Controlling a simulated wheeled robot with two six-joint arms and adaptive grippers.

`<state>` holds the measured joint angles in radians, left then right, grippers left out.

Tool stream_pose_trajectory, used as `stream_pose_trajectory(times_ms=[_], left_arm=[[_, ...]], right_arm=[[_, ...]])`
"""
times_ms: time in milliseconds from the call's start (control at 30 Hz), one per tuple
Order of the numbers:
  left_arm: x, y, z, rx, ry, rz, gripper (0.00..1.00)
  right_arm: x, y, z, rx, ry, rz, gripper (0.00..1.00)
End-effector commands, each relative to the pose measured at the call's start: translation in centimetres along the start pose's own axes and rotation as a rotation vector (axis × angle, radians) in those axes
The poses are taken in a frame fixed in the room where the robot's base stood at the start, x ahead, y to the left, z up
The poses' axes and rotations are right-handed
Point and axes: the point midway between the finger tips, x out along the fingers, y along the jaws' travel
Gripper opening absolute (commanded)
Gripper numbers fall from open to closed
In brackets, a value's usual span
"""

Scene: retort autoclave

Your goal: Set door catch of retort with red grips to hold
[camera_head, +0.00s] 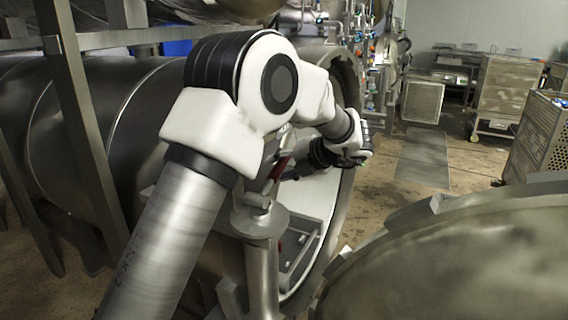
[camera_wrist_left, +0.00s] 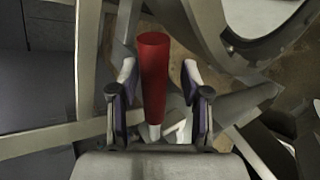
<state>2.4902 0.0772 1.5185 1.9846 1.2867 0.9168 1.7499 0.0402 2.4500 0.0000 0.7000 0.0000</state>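The retort (camera_head: 110,130) is a large grey steel cylinder lying on its side at the left in the head view. Its round mouth faces right. A red grip (camera_head: 280,167) shows partly at its rim, beside my left arm. In the left wrist view the red grip (camera_wrist_left: 153,75) stands nearly upright between the fingers of my left gripper (camera_wrist_left: 156,105). The fingers are open, with a gap on each side of the grip. In the head view my left arm hides much of the rim, and the door catch cannot be made out clearly. My right gripper is not in view.
A large round metal door (camera_head: 470,260) fills the lower right. A steel post (camera_head: 262,270) stands in front of the mouth. Metal carts (camera_head: 505,90) and a perforated crate (camera_head: 540,140) stand at the right. Open floor (camera_head: 400,190) lies between the mouth and the carts.

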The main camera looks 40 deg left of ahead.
Motion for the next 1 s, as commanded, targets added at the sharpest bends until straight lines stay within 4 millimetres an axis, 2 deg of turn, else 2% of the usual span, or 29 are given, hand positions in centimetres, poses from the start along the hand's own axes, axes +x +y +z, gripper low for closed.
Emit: stream_pose_trajectory(times_ms=[333,467,600,733,867,1000], left_arm=[[-1.0,0.3,0.3,-0.007,-0.009,0.002,0.50],[-3.4,0.4,0.3,-0.007,-0.011,0.003,0.50],[-7.0,0.3,0.3,-0.007,-0.010,0.002,0.50],[-9.9,0.3,0.2,-0.006,-0.006,0.001,0.50],[-11.4,0.3,0.2,-0.005,-0.004,0.000,0.50],[-11.8,0.3,0.2,-0.004,-0.002,-0.001,0.50]], right_arm=[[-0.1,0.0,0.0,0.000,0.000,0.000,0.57],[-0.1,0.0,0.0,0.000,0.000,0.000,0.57],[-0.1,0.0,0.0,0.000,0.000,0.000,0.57],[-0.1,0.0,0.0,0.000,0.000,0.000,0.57],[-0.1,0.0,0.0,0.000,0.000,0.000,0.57],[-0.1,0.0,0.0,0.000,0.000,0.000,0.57]])
